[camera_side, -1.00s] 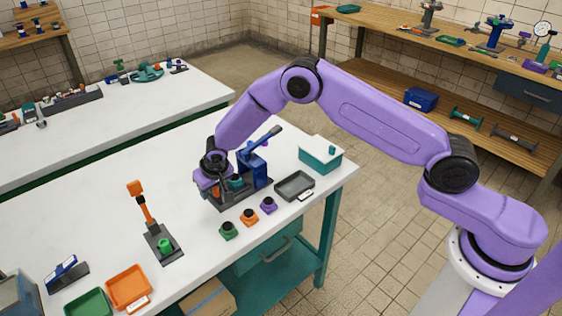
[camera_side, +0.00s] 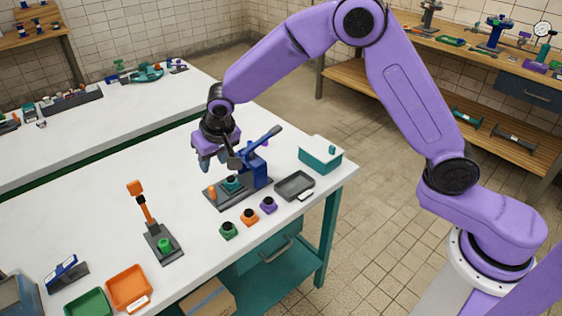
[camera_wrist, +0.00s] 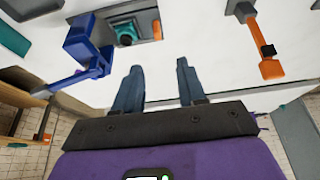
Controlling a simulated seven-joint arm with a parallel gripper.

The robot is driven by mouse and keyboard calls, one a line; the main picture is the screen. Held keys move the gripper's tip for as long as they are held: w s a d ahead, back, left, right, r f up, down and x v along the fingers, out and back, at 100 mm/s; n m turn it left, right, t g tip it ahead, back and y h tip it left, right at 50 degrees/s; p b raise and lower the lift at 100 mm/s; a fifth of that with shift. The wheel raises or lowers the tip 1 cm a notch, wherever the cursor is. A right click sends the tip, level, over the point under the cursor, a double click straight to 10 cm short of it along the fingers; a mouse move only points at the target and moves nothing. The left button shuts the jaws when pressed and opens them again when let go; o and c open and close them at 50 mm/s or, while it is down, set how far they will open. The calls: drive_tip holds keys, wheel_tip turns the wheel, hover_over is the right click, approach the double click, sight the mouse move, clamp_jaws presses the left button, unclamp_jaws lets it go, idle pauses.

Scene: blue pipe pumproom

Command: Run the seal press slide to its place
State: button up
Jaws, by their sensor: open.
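The seal press is a blue upright with a long lever (camera_side: 258,172) on a dark base plate. A teal part with a dark top (camera_side: 231,184), seemingly on the slide, sits at the foot of the upright. An orange knob (camera_side: 211,191) stands at the base's left end. The wrist view shows the blue press (camera_wrist: 85,42), the teal part (camera_wrist: 126,34) and the orange knob (camera_wrist: 157,28). My gripper (camera_side: 205,163) hangs above the table behind and left of the knob, apart from the press. Its fingers (camera_wrist: 159,68) are spread and empty.
Green, orange and purple small pieces (camera_side: 249,217) stand in front of the press. A grey tray (camera_side: 295,185) and a teal box (camera_side: 320,154) lie to its right. An orange-levered device (camera_side: 160,238) stands front left. The table behind and left of the press is clear.

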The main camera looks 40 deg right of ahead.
drive_tip(key=s+d+r+n+g, duration=0.1)
drive_tip(key=s+d+r+n, duration=0.1)
drive_tip(key=s, duration=0.6)
drive_tip(key=s+d+r+n+g, duration=0.1)
drive_tip(key=s+d+r+n, duration=0.2)
drive_tip(key=s, duration=0.6)
drive_tip(key=shift+s+d+r+n, duration=0.25)
drive_tip(key=shift+d+r+n, duration=0.15)
drive_tip(key=shift+r, duration=0.4)
drive_tip(key=shift+a, duration=0.1)
drive_tip(key=m+t, duration=0.2)
drive_tip(key=m, duration=0.4)
hover_over(212, 187)
drive_tip(key=s, duration=0.6)
wheel_tip(212, 187, down, 6)
drive_tip(key=x, duration=1.6)
drive_tip(key=shift+s+a+f, duration=0.1)
drive_tip(key=shift+a+f, duration=0.05)
drive_tip(key=shift+f, duration=0.1)
clamp_jaws()
